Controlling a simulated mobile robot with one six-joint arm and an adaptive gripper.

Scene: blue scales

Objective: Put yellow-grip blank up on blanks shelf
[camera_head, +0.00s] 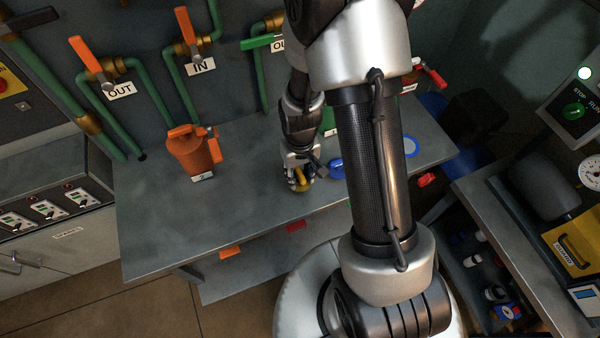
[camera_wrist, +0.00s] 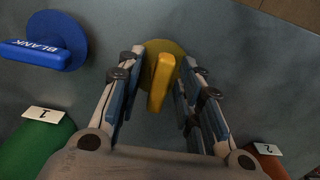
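The yellow-grip blank (camera_wrist: 158,80) lies on the grey bench top (camera_head: 250,203), with its upright yellow grip over a round yellowish base. In the head view it shows as a small yellow patch (camera_head: 302,184) under my gripper (camera_head: 299,176). In the wrist view my gripper (camera_wrist: 163,62) is open. Its fingers stand on either side of the yellow grip, with a visible gap at least on the left. No shelf in view is marked as the blanks shelf; a lower shelf (camera_head: 240,287) shows under the bench.
A blue blank (camera_wrist: 42,52) lettered BLANK lies left of my gripper in the wrist view. An orange valve body (camera_head: 195,152) stands on the bench; a green one (camera_wrist: 45,148) is by label 1. Orange (camera_head: 230,252) and red (camera_head: 296,226) pieces show below the bench's front edge.

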